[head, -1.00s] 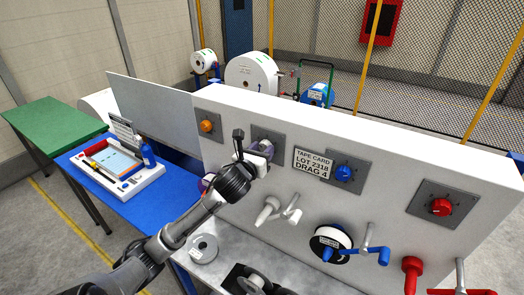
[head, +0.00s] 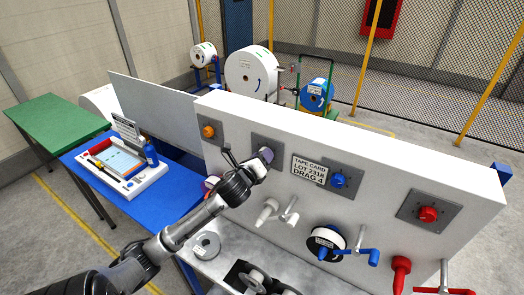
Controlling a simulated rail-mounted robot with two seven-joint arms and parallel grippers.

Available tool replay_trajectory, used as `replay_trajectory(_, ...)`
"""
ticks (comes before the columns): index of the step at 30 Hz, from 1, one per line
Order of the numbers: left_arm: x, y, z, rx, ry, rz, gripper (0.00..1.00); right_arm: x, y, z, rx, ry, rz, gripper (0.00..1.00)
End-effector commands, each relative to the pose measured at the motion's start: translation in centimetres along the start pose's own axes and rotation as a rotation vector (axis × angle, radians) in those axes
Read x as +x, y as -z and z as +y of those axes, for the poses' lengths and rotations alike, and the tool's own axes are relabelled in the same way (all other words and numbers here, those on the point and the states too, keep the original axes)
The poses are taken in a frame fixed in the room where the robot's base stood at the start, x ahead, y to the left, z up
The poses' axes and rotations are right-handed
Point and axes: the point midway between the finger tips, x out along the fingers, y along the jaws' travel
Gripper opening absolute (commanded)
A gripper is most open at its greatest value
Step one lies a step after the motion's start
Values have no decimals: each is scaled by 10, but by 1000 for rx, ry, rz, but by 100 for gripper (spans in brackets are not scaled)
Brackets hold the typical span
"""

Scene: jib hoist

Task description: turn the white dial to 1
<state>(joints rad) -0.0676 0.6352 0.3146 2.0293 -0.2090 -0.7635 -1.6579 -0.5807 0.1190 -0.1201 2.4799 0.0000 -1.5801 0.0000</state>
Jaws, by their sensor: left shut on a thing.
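The white dial's grey plate (head: 268,142) is on the white panel, between the orange dial and the tape card. The dial itself is almost wholly hidden by my left gripper (head: 262,160), which comes in from the lower left and is shut on it. The dial's pointer and scale marks cannot be read. The tape card (head: 308,168) right of it reads "LOT 2318 DRAG 4". My right gripper is not in view.
An orange dial (head: 208,132), a blue dial (head: 338,181) and a red dial (head: 428,214) share the white panel (head: 380,160). White, blue and red cranks stick out below. A blue table (head: 130,203) with a tray stands at left.

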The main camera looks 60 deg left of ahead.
Motion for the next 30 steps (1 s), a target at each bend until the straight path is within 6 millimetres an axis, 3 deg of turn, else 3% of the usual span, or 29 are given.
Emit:
replay_trajectory(3,0,-3,-2,-99,-3,6,17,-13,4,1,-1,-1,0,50)
replay_trajectory(15,0,-2,-1,-348,-3,19,17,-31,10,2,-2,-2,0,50)
replay_trajectory(30,0,-1,0,-434,-2,24,17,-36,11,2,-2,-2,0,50)
